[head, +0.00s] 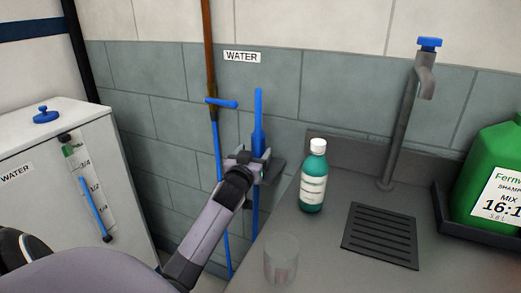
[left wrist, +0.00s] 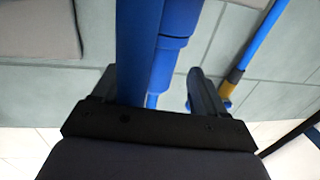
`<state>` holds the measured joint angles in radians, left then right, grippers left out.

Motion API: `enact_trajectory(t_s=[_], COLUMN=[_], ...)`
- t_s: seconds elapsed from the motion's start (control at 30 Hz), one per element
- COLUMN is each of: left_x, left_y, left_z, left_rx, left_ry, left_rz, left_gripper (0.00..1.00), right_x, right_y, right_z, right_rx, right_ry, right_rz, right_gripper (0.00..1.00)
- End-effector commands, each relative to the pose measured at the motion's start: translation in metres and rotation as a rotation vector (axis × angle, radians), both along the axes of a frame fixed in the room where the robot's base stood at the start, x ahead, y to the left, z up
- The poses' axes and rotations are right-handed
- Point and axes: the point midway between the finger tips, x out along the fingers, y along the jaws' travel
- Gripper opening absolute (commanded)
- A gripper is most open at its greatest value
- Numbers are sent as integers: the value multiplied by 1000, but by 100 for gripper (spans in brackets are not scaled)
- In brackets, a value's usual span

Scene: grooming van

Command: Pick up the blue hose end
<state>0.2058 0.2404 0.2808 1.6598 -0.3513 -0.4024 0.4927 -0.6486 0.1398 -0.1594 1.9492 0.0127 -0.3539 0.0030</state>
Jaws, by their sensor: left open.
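The blue hose end (head: 258,128) stands upright against the tiled wall under the WATER sign, with its blue hose (head: 255,215) hanging below. My left gripper (head: 250,160) is at the lower part of the hose end and hides some of it. In the left wrist view, the blue hose end (left wrist: 175,45) passes between the two open fingers of my left gripper (left wrist: 155,90). It lies closer to the left finger, with a gap to the right finger. My right gripper is not in view.
A copper pipe with a blue valve handle (head: 222,103) runs down the wall just left of the hose end. A teal bottle (head: 313,180) and a clear cup (head: 281,262) stand on the grey counter (head: 330,225). A tap (head: 405,120) rises behind the drain grate (head: 380,235).

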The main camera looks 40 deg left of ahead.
Motion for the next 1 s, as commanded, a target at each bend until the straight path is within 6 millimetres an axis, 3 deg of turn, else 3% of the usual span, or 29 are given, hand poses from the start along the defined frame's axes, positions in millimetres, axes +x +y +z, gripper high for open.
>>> enact_trajectory(t_s=[0.4, 0.73, 0.77, 0.93, 1.0], left_x=[38, 41, 41, 41, 41], left_y=[20, 21, 21, 21, 21], left_z=[-2, -2, -2, -2, -1], left_rx=[0, 1, 1, 1, 2], left_ry=[-1, 0, 0, 0, -2], left_rz=[0, -1, -1, -1, -1], left_gripper=[72, 72, 66, 10, 10], right_x=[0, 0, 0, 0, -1], right_y=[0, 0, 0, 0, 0], right_z=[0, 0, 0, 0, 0], right_rx=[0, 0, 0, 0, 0], right_ry=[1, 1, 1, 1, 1], right_rz=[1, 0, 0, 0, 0], right_gripper=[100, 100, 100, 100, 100])
